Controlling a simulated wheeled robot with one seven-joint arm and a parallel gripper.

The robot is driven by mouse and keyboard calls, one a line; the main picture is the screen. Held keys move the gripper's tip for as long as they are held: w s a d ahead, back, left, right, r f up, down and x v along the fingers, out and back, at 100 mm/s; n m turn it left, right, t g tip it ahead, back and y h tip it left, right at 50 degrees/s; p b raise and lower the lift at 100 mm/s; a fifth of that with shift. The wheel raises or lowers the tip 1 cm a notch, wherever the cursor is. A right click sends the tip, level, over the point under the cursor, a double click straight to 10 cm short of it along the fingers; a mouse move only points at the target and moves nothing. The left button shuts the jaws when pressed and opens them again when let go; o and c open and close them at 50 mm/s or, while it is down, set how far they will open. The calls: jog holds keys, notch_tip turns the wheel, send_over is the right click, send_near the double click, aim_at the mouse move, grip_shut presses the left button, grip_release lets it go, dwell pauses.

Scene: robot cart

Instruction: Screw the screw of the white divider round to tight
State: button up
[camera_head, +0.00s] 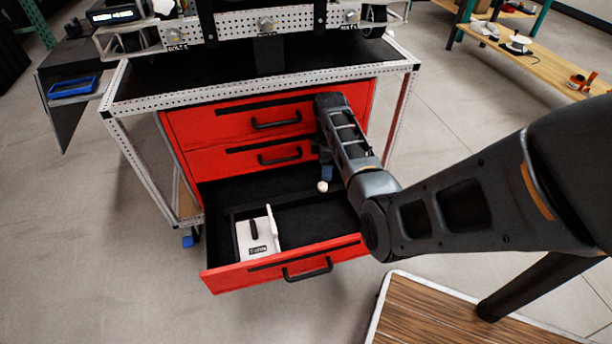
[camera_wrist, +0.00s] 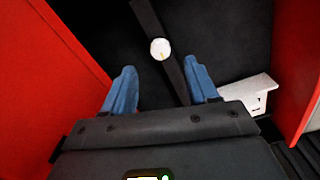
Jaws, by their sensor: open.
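A small white round knob (camera_head: 322,186), which looks like the screw's head, is in the open bottom drawer. In the wrist view the knob (camera_wrist: 160,49) shows a small yellowish mark and appears over a dark strip (camera_wrist: 175,76). My gripper (camera_wrist: 159,66) is open, its blue fingers either side of the knob's line and apart from it. In the head view my gripper (camera_head: 327,172) is pointed down into the drawer, close to the knob. A white piece (camera_head: 258,236) with an upright wall and a black slot lies front left in the drawer; it also shows in the wrist view (camera_wrist: 246,97).
A blue tray (camera_head: 73,86) lies on the left side shelf.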

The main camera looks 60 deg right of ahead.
aim_at(324, 185)
jog(key=shift+w+f, duration=0.1)
jog(key=shift+f, duration=0.3)
notch_tip(324, 185, down, 7)
jog(key=b, duration=0.4)
jog(key=shift+c, duration=0.3)
jog(key=c, duration=1)
